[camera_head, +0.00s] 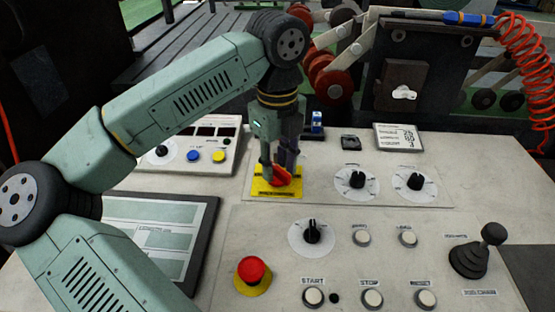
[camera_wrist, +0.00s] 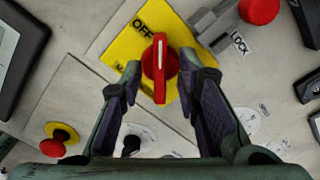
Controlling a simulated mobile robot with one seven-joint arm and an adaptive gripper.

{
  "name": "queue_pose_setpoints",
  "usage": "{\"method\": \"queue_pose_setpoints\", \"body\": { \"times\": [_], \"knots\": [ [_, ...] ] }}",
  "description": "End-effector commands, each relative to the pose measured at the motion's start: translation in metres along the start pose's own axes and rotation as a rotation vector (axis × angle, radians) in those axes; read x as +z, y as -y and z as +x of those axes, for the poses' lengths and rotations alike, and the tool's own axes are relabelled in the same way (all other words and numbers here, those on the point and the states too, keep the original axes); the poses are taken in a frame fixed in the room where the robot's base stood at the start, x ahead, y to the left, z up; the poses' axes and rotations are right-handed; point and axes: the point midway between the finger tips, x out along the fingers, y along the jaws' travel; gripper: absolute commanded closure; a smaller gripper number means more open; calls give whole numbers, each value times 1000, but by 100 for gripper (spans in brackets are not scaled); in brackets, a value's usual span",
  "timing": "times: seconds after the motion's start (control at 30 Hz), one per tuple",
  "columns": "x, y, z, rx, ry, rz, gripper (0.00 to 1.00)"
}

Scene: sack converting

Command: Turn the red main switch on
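The red main switch (camera_head: 281,177) is a rotary handle on a yellow plate (camera_head: 262,189). In the wrist view the handle (camera_wrist: 160,75) stands upright in the picture, and its white mark is on the upper half. The word OFF on the yellow plate (camera_wrist: 127,50) is just up and left of the handle. My gripper (camera_head: 279,167) is down at the switch, partly covering it. In the wrist view its fingers (camera_wrist: 161,68) are spread, one on each side of the handle, with a visible gap on both sides. Nothing is gripped.
A red mushroom button (camera_head: 252,270) on a yellow base is in front. A black selector knob (camera_head: 312,231), two dials (camera_head: 357,180) and a joystick (camera_head: 473,256) are to the right. A grey bar (camera_wrist: 212,24) and LOCK label lie beside the plate. A tablet-like screen (camera_head: 160,236) is at left.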

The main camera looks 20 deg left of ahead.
Motion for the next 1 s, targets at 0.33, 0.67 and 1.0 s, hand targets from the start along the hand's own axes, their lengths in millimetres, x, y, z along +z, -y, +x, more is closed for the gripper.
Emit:
{"method": "queue_pose_setpoints", "body": {
  "times": [0.33,0.67,1.0],
  "knots": [
    [0,0,0,0,0,0,82],
    [0,0,0,0,0,0,100],
    [0,0,0,0,0,4,100]
  ]
}}
